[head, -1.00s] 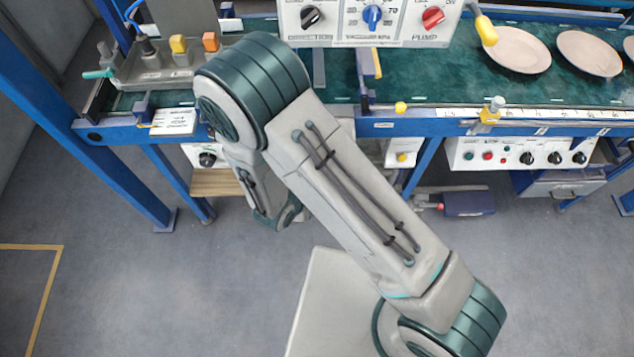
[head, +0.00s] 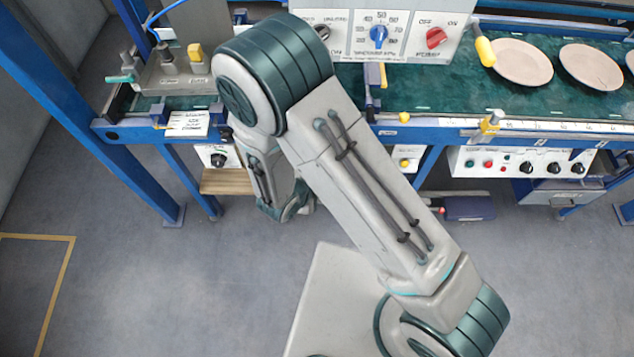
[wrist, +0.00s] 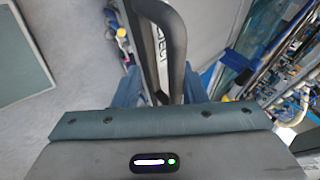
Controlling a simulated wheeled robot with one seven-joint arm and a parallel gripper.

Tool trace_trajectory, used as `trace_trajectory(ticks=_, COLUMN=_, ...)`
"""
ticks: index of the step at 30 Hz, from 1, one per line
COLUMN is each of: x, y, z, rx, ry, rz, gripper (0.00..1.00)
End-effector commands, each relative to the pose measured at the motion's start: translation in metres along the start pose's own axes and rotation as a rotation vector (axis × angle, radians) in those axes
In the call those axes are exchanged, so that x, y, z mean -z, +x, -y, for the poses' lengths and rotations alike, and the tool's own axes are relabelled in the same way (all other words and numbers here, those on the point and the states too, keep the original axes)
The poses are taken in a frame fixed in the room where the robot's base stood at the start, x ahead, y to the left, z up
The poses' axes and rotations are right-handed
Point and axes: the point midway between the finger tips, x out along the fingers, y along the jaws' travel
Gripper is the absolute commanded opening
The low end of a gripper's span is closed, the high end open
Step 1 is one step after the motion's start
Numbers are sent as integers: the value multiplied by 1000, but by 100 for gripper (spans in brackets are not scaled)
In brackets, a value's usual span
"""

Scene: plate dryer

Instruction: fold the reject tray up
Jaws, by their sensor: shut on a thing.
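The reject tray shows in the wrist view as a narrow pale edge (wrist: 158,45) with dark lettering, of which "JECT" can be read. A dark curved bar (wrist: 174,40) runs close along it; I cannot tell whether it is the tray's handle. My gripper (wrist: 160,93) is at the near end of this edge, with blue finger parts on both sides, and is shut on the tray or its bar. The exact contact is hidden by the gripper body. In the head view my gripper is hidden and the tray cannot be made out for sure.
The conveyor's blue frame (head: 330,131) crosses the head view, with a green belt (head: 430,92) and pale plates (head: 522,62). A wooden board (head: 224,182) sits low at the left beside a blue leg (head: 150,180). Open grey floor (head: 150,300) lies in front.

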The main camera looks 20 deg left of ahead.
Motion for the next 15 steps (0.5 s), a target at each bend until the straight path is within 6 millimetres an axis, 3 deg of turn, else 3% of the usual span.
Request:
trace_trajectory(ticks=1, x=-1, y=4, z=14, rx=31, ry=21, rz=-4, gripper=0)
trace_trajectory(ticks=3, x=-1, y=4, z=14, rx=31, ry=21, rz=-4, gripper=0)
trace_trajectory(ticks=4, x=-1, y=3, z=14, rx=31, ry=20, rz=-4, gripper=34)
trace_trajectory(ticks=15, x=-2, y=3, z=14, rx=31, ry=18, rz=-4, gripper=34)
